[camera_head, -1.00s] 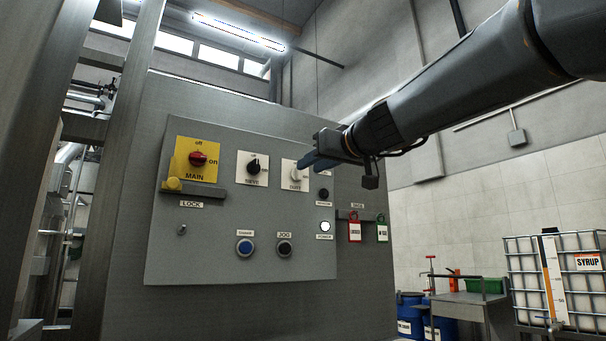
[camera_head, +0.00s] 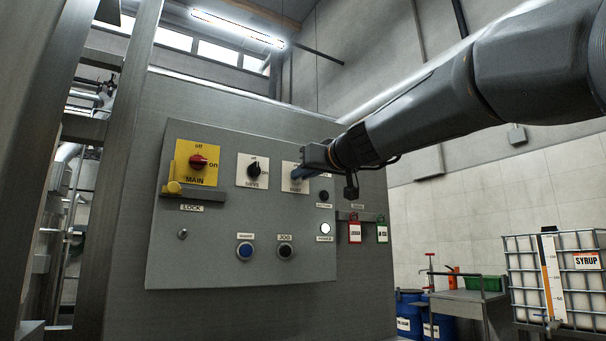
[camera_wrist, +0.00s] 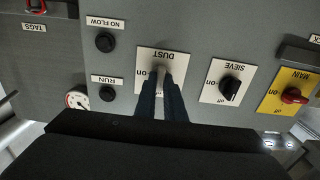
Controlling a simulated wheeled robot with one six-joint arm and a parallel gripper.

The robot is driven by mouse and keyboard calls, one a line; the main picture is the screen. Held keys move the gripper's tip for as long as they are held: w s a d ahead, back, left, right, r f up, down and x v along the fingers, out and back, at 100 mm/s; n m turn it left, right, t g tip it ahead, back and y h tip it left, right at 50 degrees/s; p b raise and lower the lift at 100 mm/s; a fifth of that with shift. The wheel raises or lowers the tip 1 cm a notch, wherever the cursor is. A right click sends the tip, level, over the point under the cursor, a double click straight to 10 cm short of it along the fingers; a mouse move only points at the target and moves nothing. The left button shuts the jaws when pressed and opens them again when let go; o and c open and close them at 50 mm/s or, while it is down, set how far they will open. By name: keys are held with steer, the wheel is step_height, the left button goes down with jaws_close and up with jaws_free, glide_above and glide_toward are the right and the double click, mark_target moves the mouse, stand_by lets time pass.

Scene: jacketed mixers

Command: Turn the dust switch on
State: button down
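In the head view my gripper (camera_head: 298,174) reaches the DUST plate (camera_head: 291,185) from the right and hides the knob.
The black SIEVE switch (camera_head: 254,169) is left of the dust switch, and the red MAIN switch (camera_head: 198,161) is farther left. Red and green tags (camera_head: 355,231) hang beside the panel.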

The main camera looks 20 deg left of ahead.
steer(key=shift+m, duration=0.4)
steer(key=shift+w+d+f+m+p, duration=0.1)
steer(key=shift+m+p, duration=0.1)
steer(key=shift+m, duration=4.05)
steer(key=shift+w+d+f+m+p, duration=0.1)
steer(key=shift+m+p, duration=0.1)
steer(key=shift+m, duration=4.05)
steer(key=c, duration=1.8)
jaws_free()
steer(key=shift+c, duration=0.2)
steer(key=shift+s, duration=0.1)
